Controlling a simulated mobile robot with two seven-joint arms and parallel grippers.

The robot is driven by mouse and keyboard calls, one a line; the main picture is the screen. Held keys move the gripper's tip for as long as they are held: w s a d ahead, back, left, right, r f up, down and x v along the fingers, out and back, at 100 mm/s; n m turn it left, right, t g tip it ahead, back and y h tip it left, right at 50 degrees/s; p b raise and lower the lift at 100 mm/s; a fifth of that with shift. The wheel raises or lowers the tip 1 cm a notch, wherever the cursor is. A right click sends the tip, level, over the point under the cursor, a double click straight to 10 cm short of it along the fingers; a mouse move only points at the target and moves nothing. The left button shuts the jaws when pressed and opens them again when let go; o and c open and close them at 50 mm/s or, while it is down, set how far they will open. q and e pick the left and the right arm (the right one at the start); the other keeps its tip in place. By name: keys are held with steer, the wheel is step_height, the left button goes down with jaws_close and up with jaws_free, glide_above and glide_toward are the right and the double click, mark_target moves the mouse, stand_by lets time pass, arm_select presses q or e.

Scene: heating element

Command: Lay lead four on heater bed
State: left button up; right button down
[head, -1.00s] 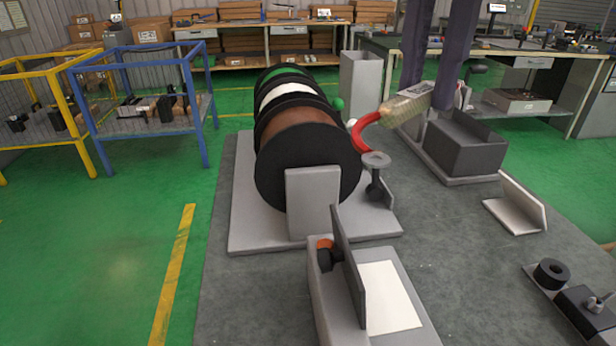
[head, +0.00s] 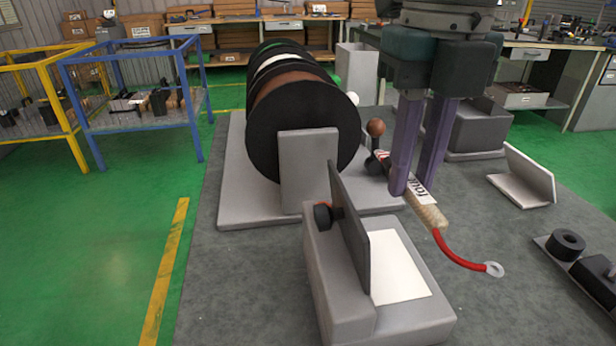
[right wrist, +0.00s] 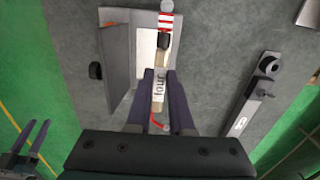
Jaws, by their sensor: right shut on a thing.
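Lead four (head: 430,213) has a tan sleeve, a white label reading "four" and a red wire ending in a ring terminal at its lower right. My right gripper (head: 411,192) is shut on it around the label and points down. The heater bed, seemingly the grey block with a white panel (head: 400,268) and an upright dark plate, is left of and nearer than the lead. In the right wrist view, lead four (right wrist: 159,90) lies between the fingers, its striped end near the white panel (right wrist: 147,48). My left gripper (right wrist: 30,137) shows open and empty at lower left there.
A rack of spools (head: 302,125) stands behind the block, with a brown ball on a post (head: 376,128) beside it. A light angle bracket (head: 523,178) and a dark fixture with a ring (head: 566,243) are at right.

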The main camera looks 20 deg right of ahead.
mark_target(411, 181)
step_height(411, 181, down, 9)
steer(key=shift+r+b, duration=0.1)
steer(key=shift+b, duration=0.5)
steer(key=c, duration=0.8)
jaws_free()
step_height(411, 181, up, 11)
steer(key=shift+r+p, duration=0.15)
steer(key=shift+p, duration=0.8)
steer(key=shift+r, duration=0.45)
